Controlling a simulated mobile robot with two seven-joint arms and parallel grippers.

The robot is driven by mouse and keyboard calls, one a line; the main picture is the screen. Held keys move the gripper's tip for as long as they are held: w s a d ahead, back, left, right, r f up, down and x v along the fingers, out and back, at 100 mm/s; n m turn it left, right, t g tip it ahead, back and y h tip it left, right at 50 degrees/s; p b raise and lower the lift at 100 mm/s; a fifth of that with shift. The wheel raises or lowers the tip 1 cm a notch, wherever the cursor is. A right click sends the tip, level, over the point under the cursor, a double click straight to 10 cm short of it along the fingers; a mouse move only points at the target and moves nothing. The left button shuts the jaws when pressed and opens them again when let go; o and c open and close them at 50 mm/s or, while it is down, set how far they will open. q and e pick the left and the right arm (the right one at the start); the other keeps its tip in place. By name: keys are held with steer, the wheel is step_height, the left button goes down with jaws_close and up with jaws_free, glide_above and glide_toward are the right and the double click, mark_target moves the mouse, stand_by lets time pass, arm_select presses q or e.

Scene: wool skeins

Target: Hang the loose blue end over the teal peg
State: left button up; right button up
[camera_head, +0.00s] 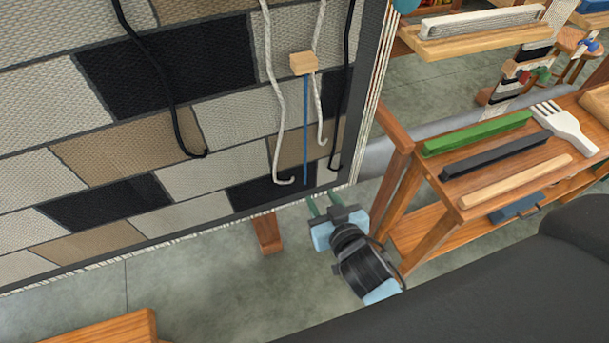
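The loose blue end (305,130) hangs straight down in front of the woven panel, below a small light wooden block (303,63). Its lower tip is near the panel's bottom edge. A round teal thing (405,5), likely the teal peg, shows at the panel's upper right corner, cut off by the top of the picture. My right gripper (324,203) is just below the blue end's tip, with its two greenish fingers pointing up and apart. I see nothing between them, and the blue end appears clear of them. My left gripper is not in view.
Black and white cords (276,95) hang beside the blue end on the panel (110,130). A wooden bench (460,212) at right holds green, black and tan bars and a white comb (563,125).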

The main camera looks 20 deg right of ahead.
steer(key=shift+b+x, duration=2.45)
steer(key=shift+x, duration=2.5)
